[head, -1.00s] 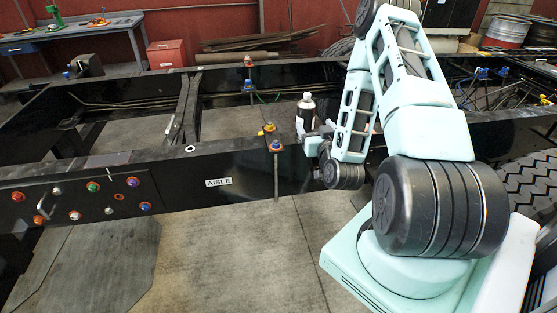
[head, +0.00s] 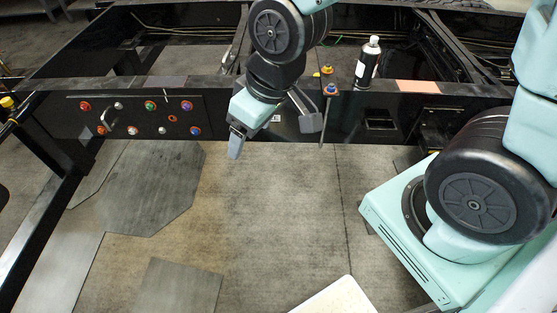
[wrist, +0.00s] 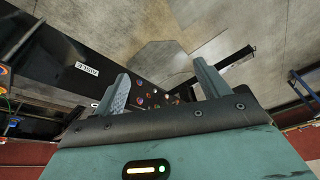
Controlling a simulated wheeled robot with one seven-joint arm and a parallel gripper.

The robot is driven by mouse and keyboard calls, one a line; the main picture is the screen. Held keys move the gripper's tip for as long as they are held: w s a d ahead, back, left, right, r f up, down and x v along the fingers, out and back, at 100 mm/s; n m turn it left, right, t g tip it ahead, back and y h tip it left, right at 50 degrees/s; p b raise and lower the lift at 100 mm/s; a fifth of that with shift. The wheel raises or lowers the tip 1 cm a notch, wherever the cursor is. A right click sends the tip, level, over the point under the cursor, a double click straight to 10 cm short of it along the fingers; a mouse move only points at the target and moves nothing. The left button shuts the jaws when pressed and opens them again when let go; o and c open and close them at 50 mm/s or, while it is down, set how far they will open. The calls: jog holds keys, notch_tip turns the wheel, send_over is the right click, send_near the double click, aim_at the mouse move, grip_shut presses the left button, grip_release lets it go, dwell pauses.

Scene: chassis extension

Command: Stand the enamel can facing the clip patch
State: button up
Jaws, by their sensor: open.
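The enamel can, most likely the black can with a white top (head: 367,66), stands upright on the top of the near black rail (head: 215,86) in the head view. A flat copper-coloured patch (head: 418,87) lies on the rail to the can's right, and a grey patch (head: 167,81) lies far to its left; I cannot tell which is the clip patch. My gripper (head: 272,135) is open and empty, in front of the rail and left of the can. Its spread fingers also show in the wrist view (wrist: 161,82), where the can is not in view.
A rod with orange and blue knobs (head: 328,85) stands close left of the can. Coloured buttons and a handle (head: 108,119) sit on the rail's front face at left. A white tray-like thing (head: 336,299) is at the bottom edge.

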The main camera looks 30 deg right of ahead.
jog(key=s+a+r+n+g+h, duration=0.1)
jog(key=s+r, duration=0.3)
jog(key=s, duration=0.7)
jog(key=shift+s+n+g+h, duration=0.3)
jog(key=shift+n+g, duration=0.2)
jog(key=shift+g, duration=0.4)
jog(key=shift+a+f, duration=0.1)
jog(key=shift+f, duration=0.05)
jog(key=shift+f+b, duration=0.7)
jog(key=shift+b, duration=0.1)
jog(key=shift+w, duration=0.1)
